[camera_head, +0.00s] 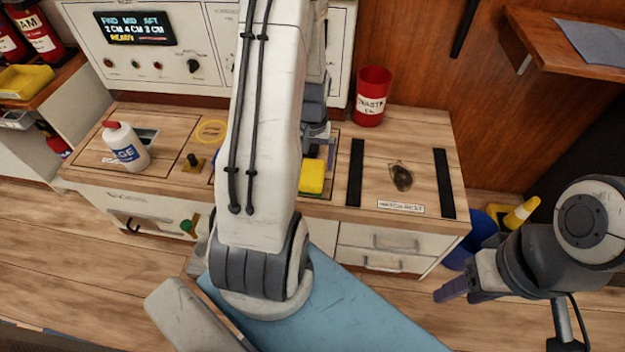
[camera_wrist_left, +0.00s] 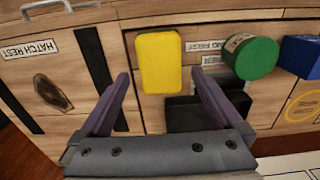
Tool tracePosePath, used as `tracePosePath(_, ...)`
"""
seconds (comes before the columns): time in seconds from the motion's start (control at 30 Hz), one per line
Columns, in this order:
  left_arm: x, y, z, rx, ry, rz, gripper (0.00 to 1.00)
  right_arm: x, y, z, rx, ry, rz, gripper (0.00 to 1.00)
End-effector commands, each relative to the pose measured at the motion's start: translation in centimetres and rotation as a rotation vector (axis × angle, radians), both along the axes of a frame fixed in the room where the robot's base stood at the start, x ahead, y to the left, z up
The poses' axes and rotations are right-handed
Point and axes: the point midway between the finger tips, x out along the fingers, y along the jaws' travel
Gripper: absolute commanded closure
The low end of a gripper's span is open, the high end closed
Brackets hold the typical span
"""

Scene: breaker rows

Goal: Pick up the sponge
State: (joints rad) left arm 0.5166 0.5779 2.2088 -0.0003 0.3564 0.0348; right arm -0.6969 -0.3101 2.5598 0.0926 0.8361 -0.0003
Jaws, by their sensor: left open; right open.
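The yellow sponge (camera_head: 312,177) lies at the front edge of the wooden counter (camera_head: 425,140), right of my left forearm in the head view. In the left wrist view the sponge (camera_wrist_left: 159,62) appears upright in the picture, between and just beyond the two purple fingertips. My left gripper (camera_wrist_left: 160,76) is open, with nothing between its fingers that I can see held. My right gripper (camera_head: 455,291) is low at the right, away from the counter and empty.
A green-lidded jar (camera_wrist_left: 250,56) and a blue box (camera_wrist_left: 300,55) stand beside the sponge.

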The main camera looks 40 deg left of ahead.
Motion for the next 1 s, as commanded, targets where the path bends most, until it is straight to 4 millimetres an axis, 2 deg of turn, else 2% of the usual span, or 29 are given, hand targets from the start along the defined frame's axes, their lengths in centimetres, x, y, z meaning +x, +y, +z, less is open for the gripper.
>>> tracePosePath(0.17, 0.1, 0.0, -1.6, 0.001, -0.001, -0.001, 0.00, 0.0, 0.0, -0.9, 0.000, 0.000, 0.000, 0.50)
tracePosePath(0.43, 0.3, 0.2, -5.5, -0.001, 0.001, -0.001, 0.00, 0.0, 0.0, -2.9, 0.000, 0.000, 0.000, 0.50)
tracePosePath(0.7, 0.4, 0.2, -5.6, 0.001, -0.002, -0.001, 0.00, 0.0, 0.0, -2.9, 0.000, 0.000, 0.000, 0.50)
tracePosePath(0.77, 0.4, 0.2, -5.6, 0.001, -0.002, -0.001, 0.23, 0.0, 0.0, -2.9, 0.000, 0.000, 0.000, 0.50)
tracePosePath(0.8, 0.4, 0.2, -5.6, 0.001, -0.002, -0.001, 0.38, 0.0, 0.0, -2.9, 0.000, 0.000, 0.000, 0.50)
tracePosePath(0.9, 0.4, 0.2, -5.6, 0.001, -0.002, -0.001, 0.72, 0.0, 0.0, -2.9, 0.000, 0.000, 0.000, 0.50)
tracePosePath(1.0, 0.4, 0.2, -5.6, 0.001, -0.002, -0.001, 0.73, 0.0, 0.0, -2.9, 0.000, 0.000, 0.000, 0.50)
